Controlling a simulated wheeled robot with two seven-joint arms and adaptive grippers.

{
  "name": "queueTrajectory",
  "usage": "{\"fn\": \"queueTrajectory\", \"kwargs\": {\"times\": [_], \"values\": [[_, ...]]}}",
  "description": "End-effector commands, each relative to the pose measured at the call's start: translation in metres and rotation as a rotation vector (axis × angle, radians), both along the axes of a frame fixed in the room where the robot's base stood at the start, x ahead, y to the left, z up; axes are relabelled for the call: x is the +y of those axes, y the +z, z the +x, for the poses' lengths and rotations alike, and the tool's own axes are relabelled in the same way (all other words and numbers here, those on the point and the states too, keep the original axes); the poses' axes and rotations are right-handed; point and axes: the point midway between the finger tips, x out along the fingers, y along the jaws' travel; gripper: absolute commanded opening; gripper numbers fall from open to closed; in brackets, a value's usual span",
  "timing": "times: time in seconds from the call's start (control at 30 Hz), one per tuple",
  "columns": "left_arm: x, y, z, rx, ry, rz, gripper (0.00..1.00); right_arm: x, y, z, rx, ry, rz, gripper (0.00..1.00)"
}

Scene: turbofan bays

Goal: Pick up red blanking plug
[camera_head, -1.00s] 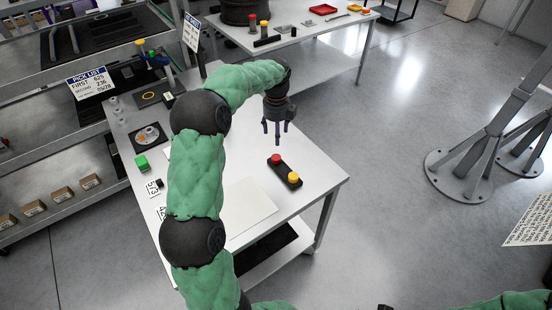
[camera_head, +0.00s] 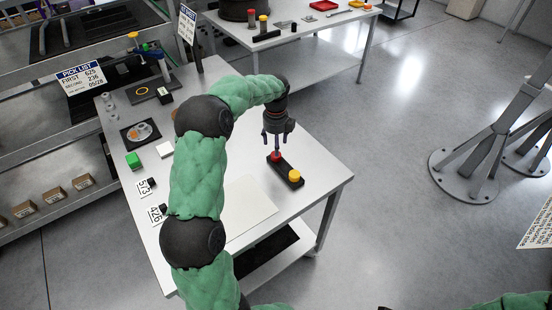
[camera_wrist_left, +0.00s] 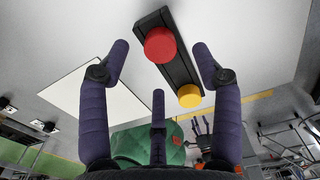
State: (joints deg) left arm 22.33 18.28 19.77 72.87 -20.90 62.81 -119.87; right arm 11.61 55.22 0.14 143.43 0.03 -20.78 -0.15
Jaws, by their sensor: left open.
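The red blanking plug (camera_head: 276,156) stands in the black holder (camera_head: 286,171) on the white table, at the holder's far end. It also shows as a round red top in the left wrist view (camera_wrist_left: 160,45). A yellow plug (camera_head: 294,175) stands at the near end of the same holder. My left gripper (camera_head: 278,147) is just above the red plug. Its fingers are spread and empty, and in the left wrist view the red plug appears between and beyond the fingertips. Part of the red plug is hidden by a finger in the head view.
A white sheet (camera_head: 245,210) lies on the table near the holder. Another table (camera_head: 320,35) with plugs and a red tray stands behind.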

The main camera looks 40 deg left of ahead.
Motion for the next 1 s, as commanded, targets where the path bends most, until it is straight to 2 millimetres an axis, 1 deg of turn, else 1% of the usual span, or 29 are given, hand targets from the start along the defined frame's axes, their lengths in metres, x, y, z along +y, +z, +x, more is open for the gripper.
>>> {"fn": "queueTrajectory", "kwargs": {"times": [0.17, 0.3, 0.4, 0.63, 0.67, 0.7, 0.77, 0.8, 0.83, 1.0], "values": [[-0.002, -0.018, -0.002, 0.002, -0.001, 0.0, 0.65, 0.0, -0.009, 0.0, 0.0, 0.0, 0.0, 0.62], [-0.003, -0.039, -0.003, 0.003, -0.001, -0.001, 0.65, 0.0, -0.018, 0.0, 0.0, 0.0, 0.0, 0.62], [-0.003, -0.048, -0.002, 0.0, 0.0, 0.0, 0.65, 0.0, -0.021, 0.0, 0.0, 0.0, 0.0, 0.62], [-0.003, -0.049, -0.002, -0.001, 0.0, 0.001, 0.65, 0.0, -0.02, 0.0, 0.0, 0.0, 0.0, 0.62], [-0.003, -0.049, -0.002, -0.001, 0.0, 0.001, 0.62, 0.0, -0.02, 0.0, 0.0, 0.0, 0.0, 0.62], [-0.003, -0.049, -0.002, -0.001, 0.0, 0.0, 0.51, 0.0, -0.02, 0.0, 0.0, 0.0, 0.0, 0.62], [-0.003, -0.049, -0.002, -0.001, 0.0, 0.0, 0.34, 0.0, -0.02, 0.0, 0.0, 0.0, 0.0, 0.62], [-0.003, -0.049, -0.002, 0.0, 0.0, 0.0, 0.22, 0.0, -0.02, 0.0, 0.0, 0.0, 0.0, 0.62], [-0.003, -0.049, -0.002, 0.0, 0.0, 0.0, 0.2, 0.0, -0.02, 0.0, 0.0, 0.0, 0.0, 0.62], [-0.003, -0.049, -0.002, 0.0, 0.0, 0.0, 0.2, 0.0, -0.02, 0.0, 0.0, 0.0, 0.0, 0.62]]}}
